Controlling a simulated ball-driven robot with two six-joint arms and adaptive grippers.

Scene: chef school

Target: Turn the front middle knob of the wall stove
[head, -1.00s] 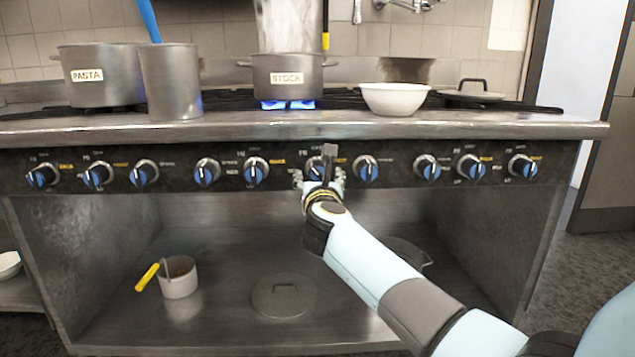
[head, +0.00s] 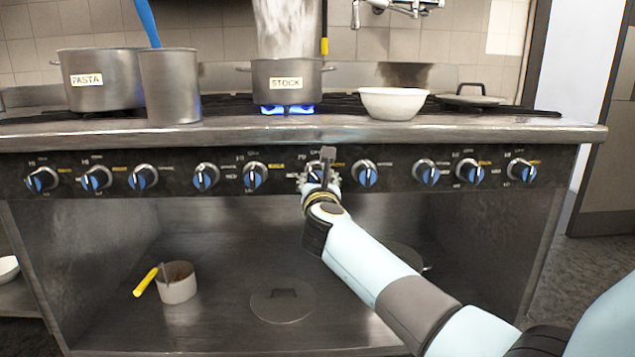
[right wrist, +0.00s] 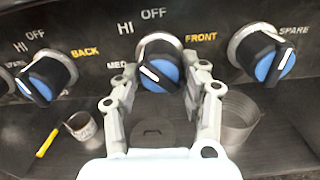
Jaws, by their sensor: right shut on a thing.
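The wall stove (head: 430,133) has a dark front panel with a row of blue and black knobs. The front middle knob (head: 313,172) is partly hidden by my gripper in the head view. In the right wrist view the knob (right wrist: 157,72) sits beside the yellow FRONT label, its white mark pointing left and up, near MED. My right gripper (head: 320,183) reaches it from below. In the right wrist view the fingers of the gripper (right wrist: 160,77) stand on both sides of the knob, shut on it. My left gripper is not in view.
Neighbouring knobs, one labelled BACK (right wrist: 47,76) and one SPARE (right wrist: 262,55), sit close on either side. A STOCK pot (head: 287,98) stands over a blue flame, beside a white bowl (head: 393,104). The shelf below holds a small pot (head: 177,285) and a lid (head: 283,303).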

